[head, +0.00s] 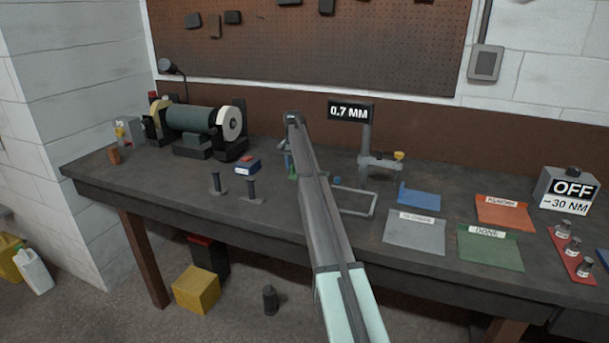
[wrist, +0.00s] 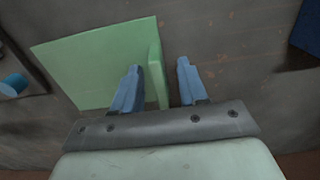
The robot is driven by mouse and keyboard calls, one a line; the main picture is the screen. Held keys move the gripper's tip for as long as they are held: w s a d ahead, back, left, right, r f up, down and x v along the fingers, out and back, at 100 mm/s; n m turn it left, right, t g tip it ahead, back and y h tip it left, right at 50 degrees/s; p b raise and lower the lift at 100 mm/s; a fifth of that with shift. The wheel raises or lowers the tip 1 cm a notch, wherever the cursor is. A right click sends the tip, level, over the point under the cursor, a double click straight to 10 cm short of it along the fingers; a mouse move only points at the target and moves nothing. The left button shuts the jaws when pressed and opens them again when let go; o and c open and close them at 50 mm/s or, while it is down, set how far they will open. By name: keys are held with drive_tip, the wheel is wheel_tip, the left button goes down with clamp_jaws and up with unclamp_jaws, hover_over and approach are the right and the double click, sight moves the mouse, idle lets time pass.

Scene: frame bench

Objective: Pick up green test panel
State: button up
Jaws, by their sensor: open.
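The green test panel (wrist: 90,65) is a pale green flat plate with a raised flange along its right edge. In the wrist view it lies left of centre on the dark bench top. My gripper (wrist: 159,66) is open, with two blue fingers. The flange shows between the fingers, nearer the left one, and the left finger overlaps the plate in the picture. I cannot tell whether either finger touches it. In the head view my arm hides most of the gripper and the panel.
A grinder (head: 195,125) stands at the back left, with two dark posts (head: 251,192) in front. A gauge stand (head: 366,150) reads 0.7 MM. A blue panel (head: 420,200), grey mat (head: 415,236), green DONE mat (head: 491,252) and orange mat (head: 505,216) lie at right.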

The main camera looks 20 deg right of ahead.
clamp_jaws()
idle(0.3)
idle(0.3)
